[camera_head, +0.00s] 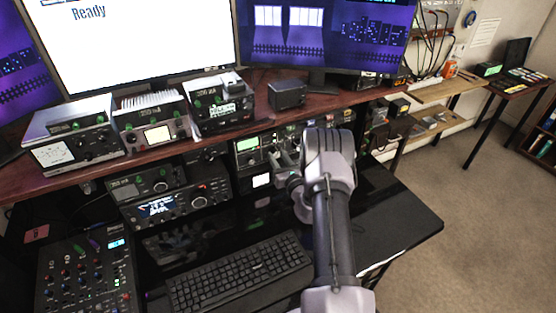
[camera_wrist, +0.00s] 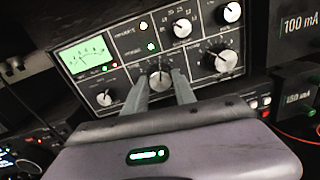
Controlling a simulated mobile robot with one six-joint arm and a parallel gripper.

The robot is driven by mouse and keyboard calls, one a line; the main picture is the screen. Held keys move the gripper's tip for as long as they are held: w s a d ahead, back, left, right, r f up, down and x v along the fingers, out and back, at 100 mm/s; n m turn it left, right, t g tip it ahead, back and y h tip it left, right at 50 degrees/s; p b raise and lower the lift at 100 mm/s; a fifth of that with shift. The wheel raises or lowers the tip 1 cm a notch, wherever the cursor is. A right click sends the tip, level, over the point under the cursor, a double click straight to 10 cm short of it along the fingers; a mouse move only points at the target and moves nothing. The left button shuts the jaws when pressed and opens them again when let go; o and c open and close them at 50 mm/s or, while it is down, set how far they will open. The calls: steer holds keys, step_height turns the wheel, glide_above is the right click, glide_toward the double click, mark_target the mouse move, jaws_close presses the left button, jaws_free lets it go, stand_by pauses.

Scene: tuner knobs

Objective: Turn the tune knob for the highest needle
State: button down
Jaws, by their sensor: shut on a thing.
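The tuner (camera_wrist: 122,50) is a dark grey panel with several round knobs, and it fills the upper part of the wrist view. Its green-lit meter (camera_wrist: 87,56) is at the upper left; the thin needle is too small to read exactly. My gripper (camera_wrist: 159,80) is shut on the lower middle knob (camera_wrist: 159,79), one finger on each side; its label is not legible. In the head view the tuner (camera_head: 246,146) stands under the shelf, its right part hidden behind my arm, with my gripper's fingers hardly visible.
Other knobs sit close by: one at lower left (camera_wrist: 106,97), a larger one at right (camera_wrist: 220,61). A "100 mA" box (camera_wrist: 299,24) stands to the right. A keyboard (camera_head: 240,272) lies on the black desk, below the wooden shelf (camera_head: 190,147).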

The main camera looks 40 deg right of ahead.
steer(key=shift+f+n+b, duration=0.25)
steer(key=shift+n+b, duration=0.15)
steer(key=shift+n, duration=0.3)
steer(key=shift+r+n, duration=0.2)
steer(key=shift+n, duration=0.3)
steer(key=c, duration=1)
jaws_free()
steer(key=p+v, duration=0.2)
steer(key=v, duration=1.5)
steer(key=shift+s, duration=0.25)
